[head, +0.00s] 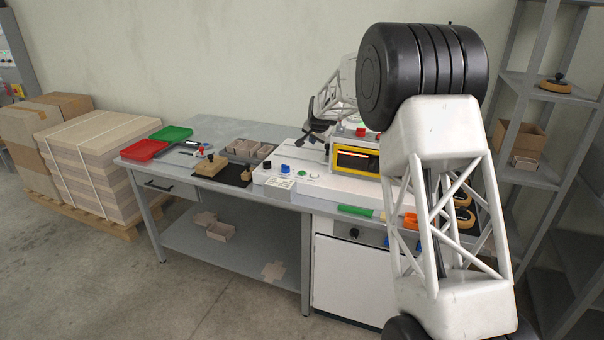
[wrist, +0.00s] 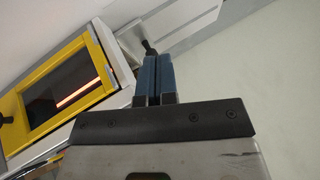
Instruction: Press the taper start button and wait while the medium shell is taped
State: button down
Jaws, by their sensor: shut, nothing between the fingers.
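The taper is a white machine on the bench with a yellow-framed window (head: 356,161). The window also shows in the wrist view (wrist: 62,93), with a glowing orange line inside. I cannot tell which button is the start button. I see no shell through the dark window. My gripper (head: 313,138) is beside the machine's left end in the head view. Its blue fingers (wrist: 158,62) are together and empty in the wrist view. Contact with a button cannot be made out.
A control box (head: 281,184) with knobs and buttons stands left of the taper. Cardboard trays (head: 246,149), a red bin (head: 145,150) and a green bin (head: 171,133) are farther left. My arm covers the bench's right part. Grey shelving (head: 540,85) stands at the right.

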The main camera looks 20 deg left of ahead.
send_over(303, 171)
notch_tip(303, 171, down, 4)
jog(key=shift+s+r, duration=0.1)
jog(key=shift+r, duration=0.05)
dwell(0.4)
jog(key=shift+f, duration=4.4)
jog(key=shift+f, duration=0.9)
jog(key=shift+r, duration=0.85)
jog(key=shift+r, duration=0.1)
jog(key=shift+r, duration=2.45)
